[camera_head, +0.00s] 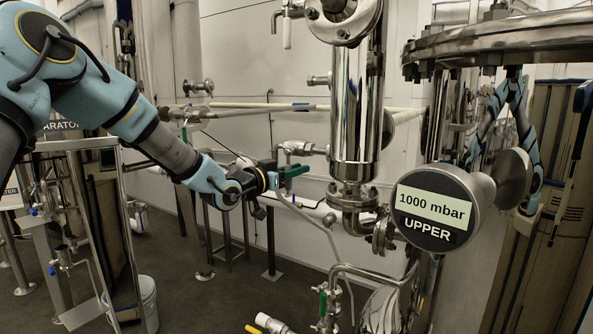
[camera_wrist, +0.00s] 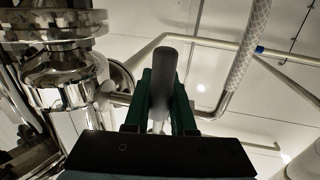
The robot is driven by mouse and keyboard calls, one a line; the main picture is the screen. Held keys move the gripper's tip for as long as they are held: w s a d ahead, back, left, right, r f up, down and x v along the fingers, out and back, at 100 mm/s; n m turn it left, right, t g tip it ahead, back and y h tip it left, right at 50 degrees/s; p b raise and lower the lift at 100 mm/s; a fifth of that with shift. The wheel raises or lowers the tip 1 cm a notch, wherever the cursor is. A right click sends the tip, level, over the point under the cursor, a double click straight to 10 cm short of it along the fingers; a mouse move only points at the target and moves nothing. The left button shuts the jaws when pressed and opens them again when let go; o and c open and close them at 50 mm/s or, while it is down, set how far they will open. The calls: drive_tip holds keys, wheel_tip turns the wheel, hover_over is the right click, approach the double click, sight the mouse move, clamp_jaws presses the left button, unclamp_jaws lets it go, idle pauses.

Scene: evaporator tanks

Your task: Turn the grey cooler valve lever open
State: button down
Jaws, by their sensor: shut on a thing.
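The grey cooler valve lever (camera_wrist: 165,68) shows in the wrist view as a dark grey rounded handle, upright in the picture. It lies between the two green fingers of my gripper (camera_wrist: 162,92), which are shut on it. In the head view my gripper (camera_head: 290,172) is at the middle, left of the shiny cooler column, just below a short bent metal pipe (camera_head: 296,149). The lever itself cannot be made out there, as the fingers and wrist cover that spot. The valve body is mostly hidden behind the lever and fingers in the wrist view.
A polished vertical column (camera_head: 356,110) with flanges stands right of my gripper. A round gauge reading 1000 mbar UPPER (camera_head: 432,212) is nearer on the right. A braided hose (camera_wrist: 248,45) hangs close right of the lever. A white bucket (camera_head: 146,300) stands on the floor at left.

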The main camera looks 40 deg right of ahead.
drive_tip(key=shift+w+f+b, duration=0.1)
drive_tip(key=shift+b, duration=0.3)
drive_tip(key=m+b, duration=0.1)
drive_tip(key=b, duration=0.1)
drive_tip(key=w+m+b, duration=0.1)
drive_tip(key=m+b, duration=0.1)
drive_tip(key=w+m+y+b, duration=0.1)
drive_tip(key=m, duration=0.1)
drive_tip(key=shift+w+a+b, duration=0.1)
drive_tip(key=shift+a+b, duration=0.2)
drive_tip(key=shift+b, duration=0.1)
drive_tip(key=shift+w+a+r+m+t+y+b, duration=0.1)
drive_tip(key=shift+w+r+m+t+y+b, duration=0.15)
drive_tip(key=shift+w+r+m+b, duration=0.5)
drive_tip(key=shift+a+m+t+y+b, duration=0.15)
drive_tip(key=shift+m+t+b, duration=0.25)
drive_tip(key=shift+m, duration=0.7)
drive_tip(key=shift+w+a+r+m+t+y+b, duration=0.15)
drive_tip(key=shift+w+r+m+b, duration=0.25)
drive_tip(key=shift+m+b, duration=0.45)
drive_tip(key=shift+d+r, duration=0.1)
drive_tip(key=c, duration=0.8)
unclamp_jaws()
drive_tip(key=shift+o, duration=0.2)
